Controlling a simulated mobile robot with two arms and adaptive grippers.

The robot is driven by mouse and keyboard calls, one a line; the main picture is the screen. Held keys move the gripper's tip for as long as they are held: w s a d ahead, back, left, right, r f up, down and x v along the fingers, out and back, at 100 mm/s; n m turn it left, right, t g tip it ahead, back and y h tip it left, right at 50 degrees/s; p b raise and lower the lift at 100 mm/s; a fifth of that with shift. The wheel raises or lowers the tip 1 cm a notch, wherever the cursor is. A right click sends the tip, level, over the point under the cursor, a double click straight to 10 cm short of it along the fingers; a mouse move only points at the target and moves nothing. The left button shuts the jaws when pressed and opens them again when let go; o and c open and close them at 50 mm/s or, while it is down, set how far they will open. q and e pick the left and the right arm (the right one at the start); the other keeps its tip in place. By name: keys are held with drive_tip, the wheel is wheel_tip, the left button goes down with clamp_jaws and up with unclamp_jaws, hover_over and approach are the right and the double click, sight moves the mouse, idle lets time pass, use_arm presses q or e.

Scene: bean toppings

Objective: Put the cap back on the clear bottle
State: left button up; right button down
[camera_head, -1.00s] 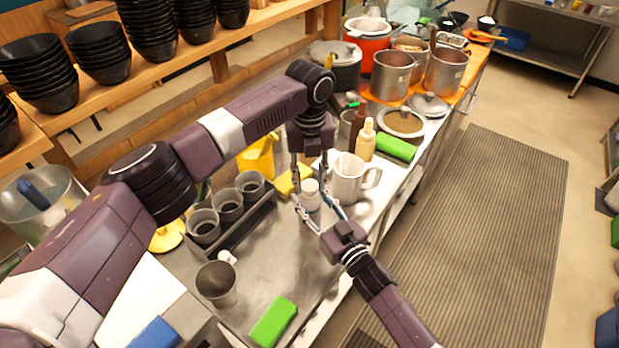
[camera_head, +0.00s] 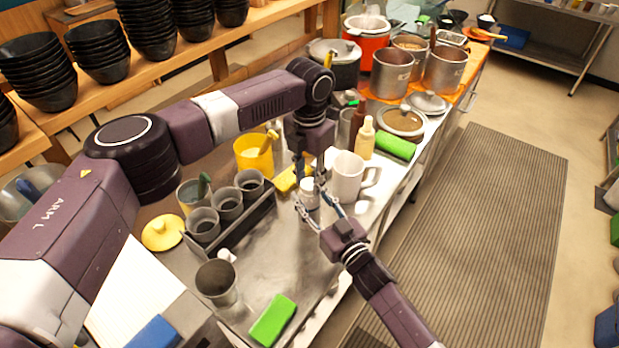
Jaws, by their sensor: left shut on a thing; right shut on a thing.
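The clear bottle (camera_head: 309,191) is small and looks whitish. It stands upright on the steel counter beside the white mug. My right gripper (camera_head: 310,194) comes in from the lower right and is shut on the bottle, one finger on each side. My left gripper (camera_head: 309,172) points down from above and is shut at the bottle's top, on what appears to be the cap. The fingers hide the cap, so I cannot tell whether it is seated on the neck.
A white mug (camera_head: 347,178) stands close on the right. A yellow sponge (camera_head: 287,181) and yellow jug (camera_head: 252,156) are behind left. A rack of grey cups (camera_head: 228,204) is at left. A green sponge (camera_head: 272,320) lies in front. Bare steel lies between.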

use_arm(q)
drive_tip(key=o, duration=0.7)
drive_tip(key=shift+r, duration=2.25)
drive_tip(key=shift+c, duration=0.3)
